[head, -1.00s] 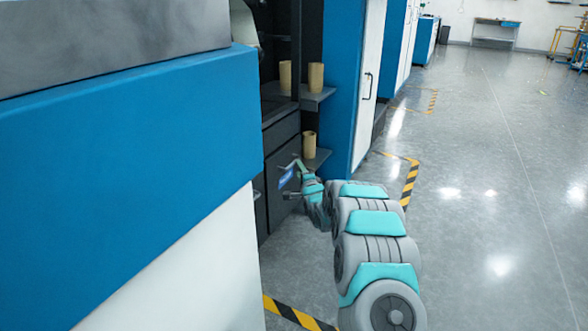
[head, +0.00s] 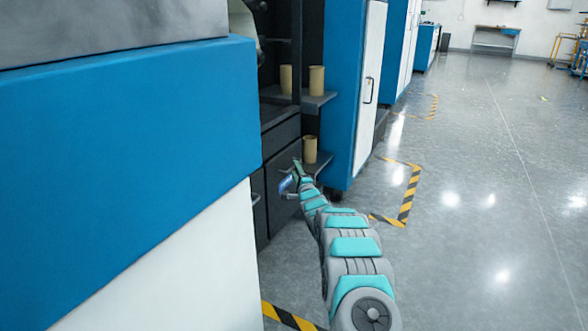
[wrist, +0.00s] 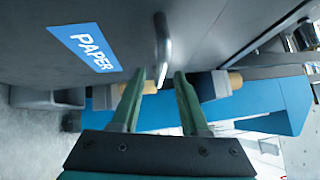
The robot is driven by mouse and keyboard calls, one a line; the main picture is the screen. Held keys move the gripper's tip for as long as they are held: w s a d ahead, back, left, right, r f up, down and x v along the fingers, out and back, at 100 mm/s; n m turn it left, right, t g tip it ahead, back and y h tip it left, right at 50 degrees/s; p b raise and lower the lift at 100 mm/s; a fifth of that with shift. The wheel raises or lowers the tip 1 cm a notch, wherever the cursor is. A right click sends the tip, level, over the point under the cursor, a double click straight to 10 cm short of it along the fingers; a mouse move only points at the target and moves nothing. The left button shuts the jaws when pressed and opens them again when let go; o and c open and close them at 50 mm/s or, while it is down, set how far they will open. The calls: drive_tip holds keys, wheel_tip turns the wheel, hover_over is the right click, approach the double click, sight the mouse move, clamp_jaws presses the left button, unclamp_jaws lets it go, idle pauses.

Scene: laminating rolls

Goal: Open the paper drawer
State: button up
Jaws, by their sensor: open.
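The paper drawer has a dark grey front (head: 282,208) in the dark recess of the machine, below a narrower drawer front. In the wrist view its blue label (wrist: 86,46) reads PAPER, and a metal bar handle (wrist: 162,45) stands out beside the label. My gripper (wrist: 160,76) is open. Its two green fingers point at the drawer front, and the handle's near end shows in the gap between the fingertips. I cannot tell how deep the handle sits there. In the head view my gripper (head: 293,178) is at the drawer front and partly covers the label. The drawer looks closed.
Tan rolls (head: 316,80) stand on a shelf right of the drawer, with another roll (head: 310,149) on a lower shelf (head: 318,164). A blue and white cabinet (head: 345,110) stands beyond. The machine's blue side (head: 130,130) fills the left. Open floor lies right.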

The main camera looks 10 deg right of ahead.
drive_tip(key=shift+x, duration=1.25)
clamp_jaws()
drive_tip(key=shift+f, duration=0.1)
idle(0.7)
